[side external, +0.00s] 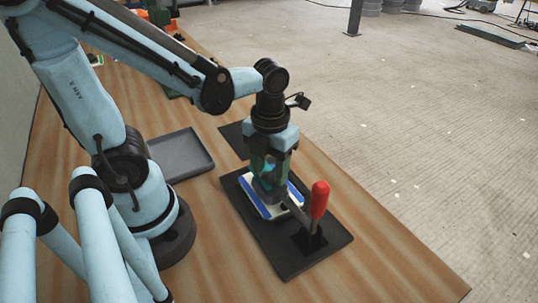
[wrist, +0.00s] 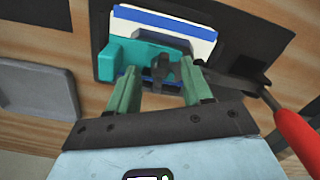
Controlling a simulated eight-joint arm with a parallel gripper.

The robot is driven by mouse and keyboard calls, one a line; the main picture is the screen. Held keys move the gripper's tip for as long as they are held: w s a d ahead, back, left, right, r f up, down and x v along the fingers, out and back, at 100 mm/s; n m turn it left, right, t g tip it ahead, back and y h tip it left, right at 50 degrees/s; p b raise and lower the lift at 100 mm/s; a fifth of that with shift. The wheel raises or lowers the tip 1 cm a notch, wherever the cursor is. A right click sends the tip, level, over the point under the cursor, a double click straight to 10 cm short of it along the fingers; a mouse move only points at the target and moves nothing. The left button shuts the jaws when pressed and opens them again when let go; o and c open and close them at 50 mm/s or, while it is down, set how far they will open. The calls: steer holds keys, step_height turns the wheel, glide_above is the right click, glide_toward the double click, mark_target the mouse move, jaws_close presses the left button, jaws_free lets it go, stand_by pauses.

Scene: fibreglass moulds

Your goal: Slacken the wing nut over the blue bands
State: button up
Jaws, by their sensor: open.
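A white plate (wrist: 140,14) with blue bands (wrist: 175,32) lies on a black base; the same blue bands (side external: 296,193) show beside my gripper in the side view. A teal block (wrist: 120,58) sits on the plate. A small dark grey part (wrist: 161,68), which looks like the wing nut, stands over the bands. My gripper (wrist: 161,80) is open, its green fingers on either side of this part, with gaps visible. In the side view my gripper (side external: 268,190) points down over the plate and hides the nut. Contact cannot be told.
A toggle clamp with a red handle (side external: 319,200) stands close to the right of my gripper; the handle (wrist: 296,135) also shows in the wrist view. The black base (side external: 285,262) lies on the wooden table (side external: 225,270). A grey tray (side external: 180,157) is to the left.

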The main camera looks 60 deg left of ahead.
jaws_close()
